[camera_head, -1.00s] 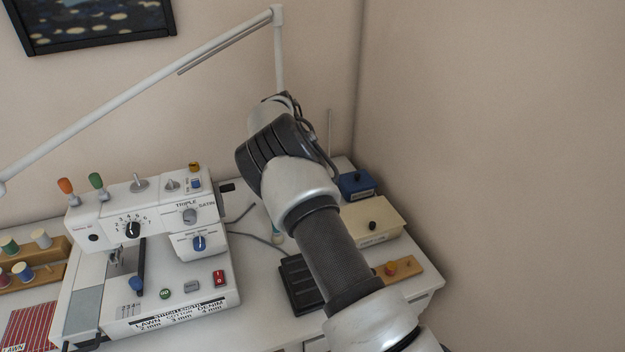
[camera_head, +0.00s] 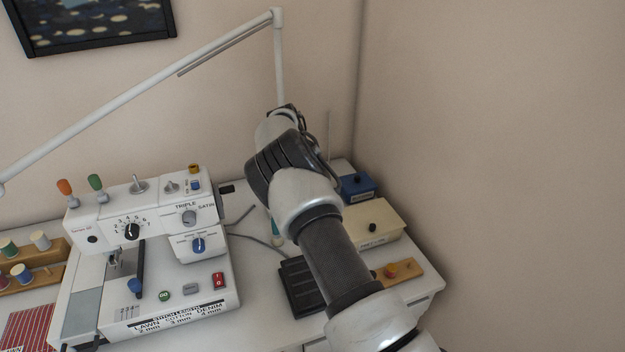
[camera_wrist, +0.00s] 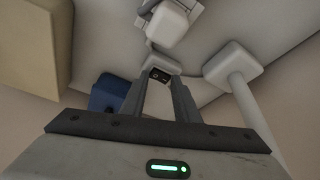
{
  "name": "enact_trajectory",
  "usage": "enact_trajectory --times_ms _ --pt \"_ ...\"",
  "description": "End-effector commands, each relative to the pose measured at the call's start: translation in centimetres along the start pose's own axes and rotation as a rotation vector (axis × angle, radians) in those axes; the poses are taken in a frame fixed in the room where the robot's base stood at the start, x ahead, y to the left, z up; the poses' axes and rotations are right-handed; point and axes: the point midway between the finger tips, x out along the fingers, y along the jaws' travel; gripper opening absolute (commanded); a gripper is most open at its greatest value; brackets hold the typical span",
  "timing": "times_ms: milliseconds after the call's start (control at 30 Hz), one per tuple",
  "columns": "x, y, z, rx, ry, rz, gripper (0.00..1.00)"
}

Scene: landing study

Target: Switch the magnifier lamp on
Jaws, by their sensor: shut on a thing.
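The magnifier lamp's white boom (camera_head: 130,105) slants across the head view to an upright (camera_head: 279,60) at the back. The lamp's head is outside the frame. In the head view my arm hides my gripper and the lamp's lower part. In the wrist view my gripper (camera_wrist: 160,78) has its fingers close together on a small black part with a pale mark (camera_wrist: 160,74). This part looks like a switch, but most of it is hidden between the fingertips. A white post with a block-shaped foot (camera_wrist: 236,68) stands just right of the fingers.
A blue box (camera_head: 357,186) and a cream box with a black knob (camera_head: 385,215) stand right of my arm. A sewing machine (camera_head: 140,215) fills the left. A black pedal (camera_head: 297,285) lies in front. A wooden block with a red knob (camera_head: 410,272) is near the right edge.

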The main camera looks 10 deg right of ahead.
Motion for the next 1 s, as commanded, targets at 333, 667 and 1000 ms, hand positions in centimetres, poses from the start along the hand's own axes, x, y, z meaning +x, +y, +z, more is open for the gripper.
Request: enact_trajectory --times_ms 333,667,1000 --pt "-0.02 -0.54 -0.18 -0.033 -0.032 0.068 0.06" --pt "-0.08 -0.48 -0.09 -0.036 -0.038 0.081 0.06" --pt "-0.05 -0.39 -0.12 -0.036 -0.038 0.083 0.46"
